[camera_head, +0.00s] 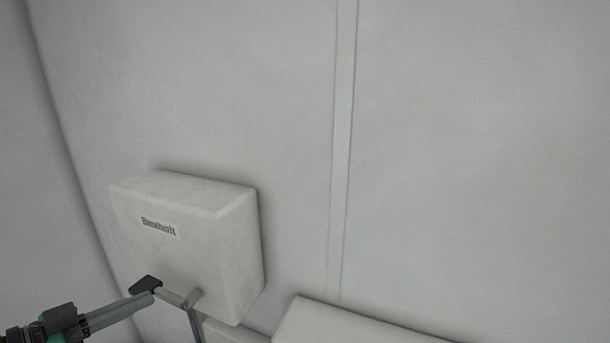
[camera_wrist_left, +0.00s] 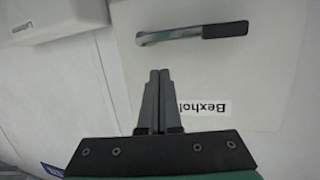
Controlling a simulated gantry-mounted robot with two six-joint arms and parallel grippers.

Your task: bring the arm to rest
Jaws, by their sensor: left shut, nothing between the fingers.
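My left gripper (camera_head: 150,299) comes in from the lower left in the head view. In the left wrist view its two grey fingers (camera_wrist_left: 160,73) are together with nothing between them. A white box labelled "Bexholt" (camera_head: 215,225) is on the wall; its front also shows in the left wrist view (camera_wrist_left: 270,75). A metal lever with a dark grip (camera_head: 146,285) is at the box's lower front. In the left wrist view the lever (camera_wrist_left: 175,36) lies beyond the fingertips, with a visible gap. My right gripper is not in view.
A second white box (camera_head: 345,325) is at the bottom of the head view, right of the first. A labelled white housing (camera_wrist_left: 55,18) is at the upper left of the wrist view. The pale wall (camera_head: 470,150) above and to the right is bare except for a vertical strip (camera_head: 343,130).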

